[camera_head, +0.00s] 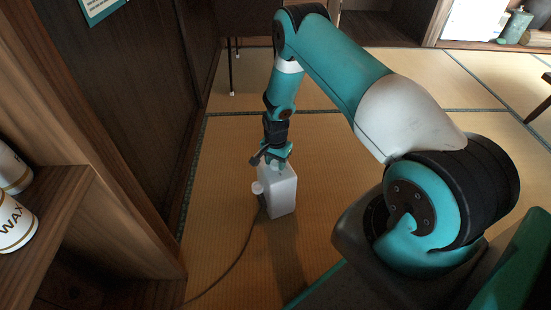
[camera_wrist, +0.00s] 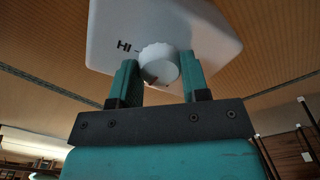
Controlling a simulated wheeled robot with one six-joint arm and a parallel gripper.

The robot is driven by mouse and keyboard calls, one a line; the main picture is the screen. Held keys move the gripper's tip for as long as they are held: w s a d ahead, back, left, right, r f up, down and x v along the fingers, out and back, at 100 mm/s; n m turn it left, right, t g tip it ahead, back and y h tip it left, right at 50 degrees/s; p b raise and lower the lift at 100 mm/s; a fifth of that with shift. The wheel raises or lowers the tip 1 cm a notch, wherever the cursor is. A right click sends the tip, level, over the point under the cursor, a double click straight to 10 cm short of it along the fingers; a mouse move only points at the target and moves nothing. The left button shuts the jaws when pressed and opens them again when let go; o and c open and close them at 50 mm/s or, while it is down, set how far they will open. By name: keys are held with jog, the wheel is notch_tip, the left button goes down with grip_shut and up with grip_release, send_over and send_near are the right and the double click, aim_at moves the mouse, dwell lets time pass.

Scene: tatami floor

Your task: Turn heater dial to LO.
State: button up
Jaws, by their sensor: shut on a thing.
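The heater is a white box (camera_head: 282,190) standing on the tatami, below my gripper (camera_head: 273,158) in the head view. Its white face (camera_wrist: 165,22) fills the top of the wrist view. A white ribbed dial (camera_wrist: 158,62) sticks out of that face, with a small red mark on its lower edge. The dark letters HI (camera_wrist: 124,46) show just left of the dial. No LO label is readable. The teal fingers of my gripper (camera_wrist: 160,78) are shut on the dial, one on each side. In the head view the gripped dial is not clearly visible.
A round white part (camera_head: 257,187) sits on the heater's left side. A dark cable (camera_head: 235,262) runs from there across the floor. A wooden shelf (camera_head: 55,205) with white WAX cans (camera_head: 14,222) is at the left. Open tatami (camera_head: 330,130) lies behind the heater.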

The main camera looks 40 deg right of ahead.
aim_at(275, 162)
jog(key=shift+w+m+p, duration=0.15)
jog(key=shift+m+p, duration=0.4)
jog(key=shift+m, duration=1.55)
jog(key=o, duration=0.9)
jog(key=shift+o, duration=0.2)
notch_tip(275, 162, up, 17)
jog(key=p, duration=0.6)
jog(key=shift+r, duration=0.2)
